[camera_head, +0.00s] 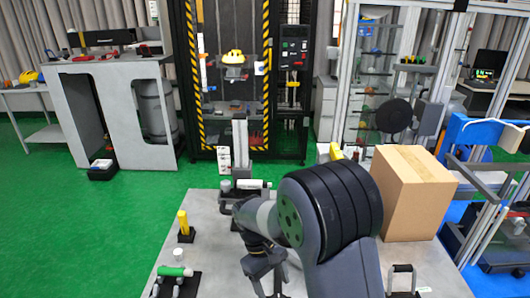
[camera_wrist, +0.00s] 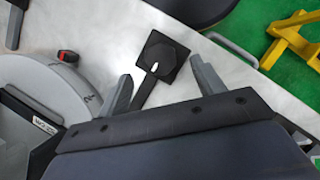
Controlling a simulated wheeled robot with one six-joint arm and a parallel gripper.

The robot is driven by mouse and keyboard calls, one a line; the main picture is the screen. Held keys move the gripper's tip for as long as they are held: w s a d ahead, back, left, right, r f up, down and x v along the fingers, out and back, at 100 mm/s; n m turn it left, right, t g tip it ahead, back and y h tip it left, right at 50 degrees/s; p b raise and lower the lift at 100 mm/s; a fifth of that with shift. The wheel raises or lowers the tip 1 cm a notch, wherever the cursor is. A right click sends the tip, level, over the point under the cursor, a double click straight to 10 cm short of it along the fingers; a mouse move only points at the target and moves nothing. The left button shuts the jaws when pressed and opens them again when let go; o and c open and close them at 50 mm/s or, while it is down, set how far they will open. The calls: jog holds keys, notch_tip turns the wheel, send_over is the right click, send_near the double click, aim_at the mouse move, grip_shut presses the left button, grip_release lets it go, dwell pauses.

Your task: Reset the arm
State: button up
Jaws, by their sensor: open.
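My arm reaches up from the bottom of the head view and bends down at its dark elbow. My gripper (camera_head: 264,270) hangs over the grey tabletop (camera_head: 215,225), partly hidden behind the arm. In the wrist view my gripper (camera_wrist: 160,70) is open, with its two grey fingers spread and nothing between them. A black square plate with a round knob (camera_wrist: 162,54) lies beyond the fingertips, and I cannot tell its exact distance.
The drop tower (camera_head: 233,70) stands behind. Green floor (camera_head: 110,230) is clear at left. A yellow stand (camera_wrist: 292,40) shows at the wrist view's right.

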aim_at(277, 297)
jog(key=x, duration=0.4)
jog(key=shift+f, duration=0.25)
jog(key=shift+r, duration=0.1)
